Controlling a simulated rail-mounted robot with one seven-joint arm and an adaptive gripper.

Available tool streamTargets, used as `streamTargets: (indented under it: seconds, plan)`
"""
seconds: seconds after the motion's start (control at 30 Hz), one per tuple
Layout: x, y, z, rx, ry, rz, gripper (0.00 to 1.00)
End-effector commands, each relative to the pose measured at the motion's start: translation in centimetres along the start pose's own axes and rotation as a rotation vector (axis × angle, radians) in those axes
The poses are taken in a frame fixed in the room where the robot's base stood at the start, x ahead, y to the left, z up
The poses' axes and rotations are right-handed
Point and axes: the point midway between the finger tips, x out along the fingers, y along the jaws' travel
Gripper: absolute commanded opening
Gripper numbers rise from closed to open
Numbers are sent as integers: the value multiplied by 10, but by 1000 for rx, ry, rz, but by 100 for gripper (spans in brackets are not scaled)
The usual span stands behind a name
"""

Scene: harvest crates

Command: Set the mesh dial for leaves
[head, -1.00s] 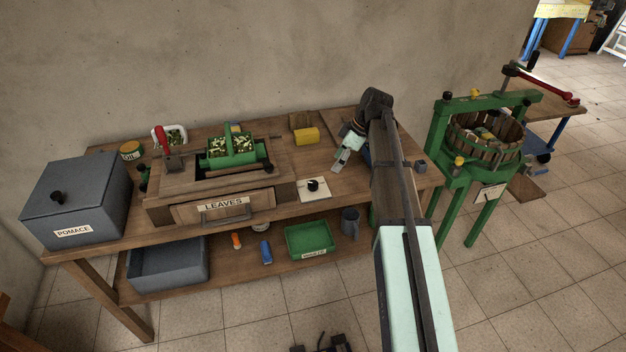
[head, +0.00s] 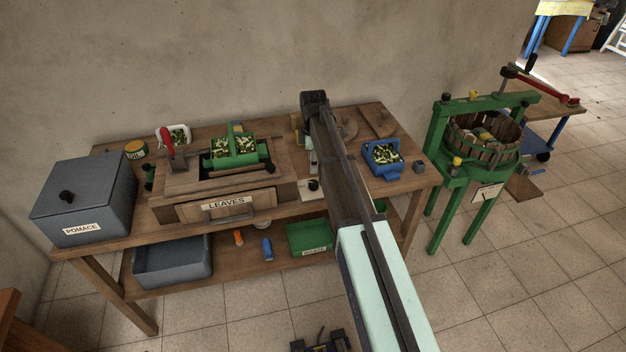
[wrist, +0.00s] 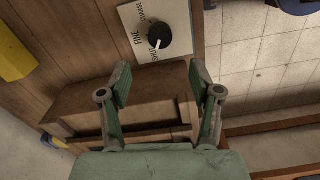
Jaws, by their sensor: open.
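The mesh dial is a black knob (wrist: 160,36) with a white pointer on a pale plate (wrist: 181,12) marked SHUT, FINE and COARSE. In the wrist view its pointer is turned down, toward the SHUT end. In the head view the dial (head: 314,185) shows beside my arm, partly covered. My gripper (wrist: 160,82) is open and empty, its fingertips apart from the knob and just below it in the wrist picture. In the head view the fingertips are hard to make out against my arm. The drawer labelled LEAVES (head: 190,214) is left of the dial.
A green container (head: 235,160) of olives and leaves sits on the wooden machine. A blue tray (head: 380,171) of similar contents stands right of my arm. A yellow block (wrist: 14,58) lies near the dial. The grey POMACE box (head: 85,200) is far left; a green press (head: 437,145) stands right.

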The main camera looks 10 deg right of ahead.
Motion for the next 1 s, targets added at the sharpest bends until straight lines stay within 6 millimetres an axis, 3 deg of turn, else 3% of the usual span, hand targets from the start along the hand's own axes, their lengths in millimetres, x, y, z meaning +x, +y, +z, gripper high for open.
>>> streamTargets:
  seconds: [0.3,0.5,0.7,1.0]
  plan:
    - [57,-1,0,0,0,-3,64]
    - [82,0,0,0,1,-2,64]
    - [95,0,0,0,1,-1,64]
    - [96,0,0,0,1,0,64]
